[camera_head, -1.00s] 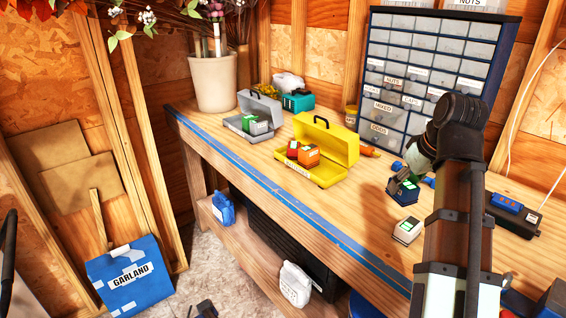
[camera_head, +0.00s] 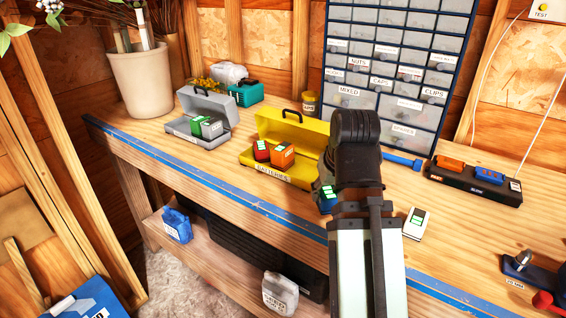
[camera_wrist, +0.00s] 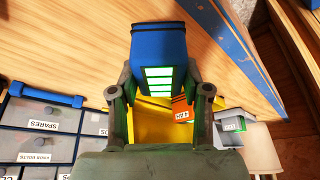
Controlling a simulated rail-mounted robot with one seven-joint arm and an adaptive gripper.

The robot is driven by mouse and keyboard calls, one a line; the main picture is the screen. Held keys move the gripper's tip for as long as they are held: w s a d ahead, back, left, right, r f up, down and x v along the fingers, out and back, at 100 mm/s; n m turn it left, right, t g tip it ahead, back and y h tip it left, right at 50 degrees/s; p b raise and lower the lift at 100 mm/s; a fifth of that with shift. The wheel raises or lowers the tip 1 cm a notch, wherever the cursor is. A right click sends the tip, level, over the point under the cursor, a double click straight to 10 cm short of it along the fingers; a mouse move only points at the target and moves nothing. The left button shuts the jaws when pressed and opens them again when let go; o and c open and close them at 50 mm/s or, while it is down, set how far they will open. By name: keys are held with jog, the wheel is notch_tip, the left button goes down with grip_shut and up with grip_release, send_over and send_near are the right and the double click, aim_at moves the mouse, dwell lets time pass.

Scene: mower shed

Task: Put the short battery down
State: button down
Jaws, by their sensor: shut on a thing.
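My gripper (camera_wrist: 159,82) is shut on a blue battery (camera_wrist: 157,45) with green-lit bars, gripped between both fingers in the wrist view. In the head view the blue battery (camera_head: 327,200) shows partly beside my arm, which hides most of the gripper. It is just right of the open yellow case (camera_head: 277,180), labelled BATTERIES. That case holds a red battery (camera_head: 262,150) and an orange battery (camera_head: 282,155). Whether the blue battery touches the bench is hard to tell. A pale battery (camera_head: 417,222) stands on the bench to the right.
An open grey case (camera_head: 206,104) with batteries stands left on the bench (camera_head: 230,152). A black charger (camera_head: 468,184) with orange and blue units is at right. A drawer cabinet (camera_head: 385,128) stands behind. The bench around the pale battery is mostly clear.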

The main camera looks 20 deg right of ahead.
jog(key=shift+w+d+r+p, duration=0.15)
jog(key=shift+w+r+p, duration=0.15)
jog(key=shift+p, duration=0.15)
jog(key=w+p, duration=0.2)
jog(key=w+d+p, duration=0.1)
jog(key=w+p, duration=0.1)
jog(key=p, duration=0.1)
jog(key=w+p, duration=0.3)
jog(key=shift+d, duration=0.15)
jog(key=w, duration=0.3)
jog(key=w+d+p, duration=0.1)
jog(key=w, duration=0.2)
jog(key=w+d, duration=0.1)
jog(key=w, duration=0.2)
jog(key=shift+w+f, duration=0.2)
jog(key=shift+f, duration=0.05)
jog(key=shift+w+f+p, duration=0.2)
jog(key=shift+p, duration=0.1)
jog(key=shift+s+f+p, duration=0.1)
jog(key=shift+f+p, duration=0.25)
jog(key=shift+f, duration=1.25)
jog(key=shift+f, duration=0.15)
jog(key=c, duration=0.5)
grip_release()
jog(key=shift+c, duration=0.2)
